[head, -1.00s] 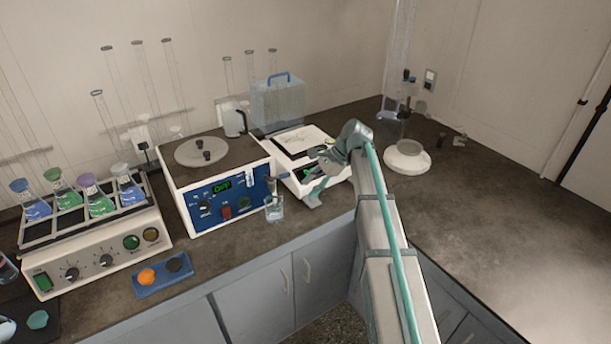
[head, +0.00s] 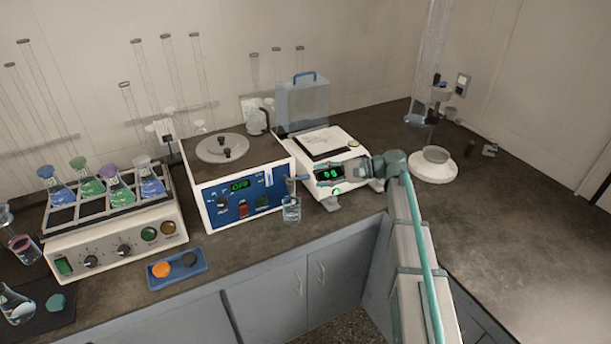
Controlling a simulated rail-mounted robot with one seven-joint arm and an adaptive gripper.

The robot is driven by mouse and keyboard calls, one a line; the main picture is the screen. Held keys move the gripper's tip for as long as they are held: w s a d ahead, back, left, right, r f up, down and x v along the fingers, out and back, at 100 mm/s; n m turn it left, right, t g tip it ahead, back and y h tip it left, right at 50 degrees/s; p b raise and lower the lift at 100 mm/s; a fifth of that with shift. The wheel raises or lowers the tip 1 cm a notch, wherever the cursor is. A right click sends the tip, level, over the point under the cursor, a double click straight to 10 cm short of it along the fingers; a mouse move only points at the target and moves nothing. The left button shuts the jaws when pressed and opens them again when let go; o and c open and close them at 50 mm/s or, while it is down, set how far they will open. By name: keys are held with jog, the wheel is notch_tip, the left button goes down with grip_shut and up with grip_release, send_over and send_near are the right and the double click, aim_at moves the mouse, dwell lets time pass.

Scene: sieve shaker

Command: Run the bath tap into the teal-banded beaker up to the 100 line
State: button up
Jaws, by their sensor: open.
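The bath (head: 214,197) is a white box with a blue front panel and a green display that seems to read OFF. Its small blue tap (head: 290,183) sticks out at the panel's right end. A small clear beaker (head: 291,209) stands directly below the tap, with a pale bluish tint low in it. Its band and graduation lines are too small to read. My gripper (head: 355,188) is open and empty in front of the balance, to the right of the beaker and apart from it. Its fingers are hard to make out against the balance.
The balance (head: 325,141) has a lit green display. A shaker rack (head: 115,240) holding several stoppered flasks stands left of the bath. A blue tray (head: 178,270) with an orange and a dark knob lies in front. The counter at right is mostly clear.

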aim_at(305, 177)
jog(key=shift+p+x, duration=0.6)
jog(key=shift+x, duration=2.2)
grip_shut()
